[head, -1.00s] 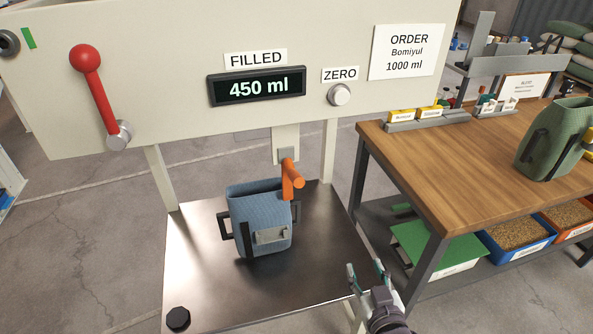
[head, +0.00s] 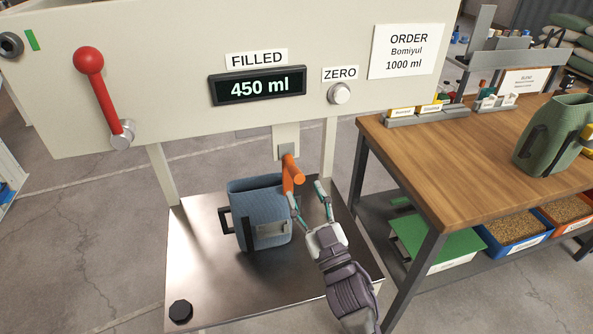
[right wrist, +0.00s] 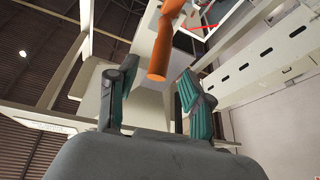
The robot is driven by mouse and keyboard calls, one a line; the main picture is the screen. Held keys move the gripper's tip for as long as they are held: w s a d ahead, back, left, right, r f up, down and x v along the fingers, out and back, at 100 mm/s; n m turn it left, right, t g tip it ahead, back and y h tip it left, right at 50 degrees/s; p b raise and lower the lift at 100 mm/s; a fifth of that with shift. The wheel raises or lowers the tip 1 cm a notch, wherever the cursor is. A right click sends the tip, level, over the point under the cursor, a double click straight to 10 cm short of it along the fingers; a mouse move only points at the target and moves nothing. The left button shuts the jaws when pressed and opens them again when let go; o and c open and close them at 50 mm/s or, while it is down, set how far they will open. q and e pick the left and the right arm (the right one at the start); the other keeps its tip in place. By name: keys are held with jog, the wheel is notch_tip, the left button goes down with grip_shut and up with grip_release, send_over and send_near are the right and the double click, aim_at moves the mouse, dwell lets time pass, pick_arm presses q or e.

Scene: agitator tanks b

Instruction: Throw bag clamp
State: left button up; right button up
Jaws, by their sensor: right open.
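The orange bag clamp handle (head: 292,173) hangs under the filling machine, above the right edge of the blue bag (head: 258,205). The bag stands upright on the metal platform with its top open. My right gripper (head: 307,189) is open, its fingertips just right of and slightly below the orange handle, apart or nearly so. In the right wrist view the orange handle (right wrist: 163,50) shows beyond and between the two open fingers (right wrist: 157,90). Whether they touch it cannot be told. My left gripper is not in view.
A red lever (head: 98,92) sits on the machine's left side. The display (head: 258,86) reads 450 ml, and the order sheet (head: 409,50) reads Bomiyul 1000 ml. A wooden table (head: 455,160) with a green container (head: 552,137) stands at the right. The platform's front left (head: 215,275) is mostly clear.

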aim_at(297, 174)
jog(key=shift+p+x, duration=0.3)
jog(key=shift+x, duration=2.5)
grip_shut()
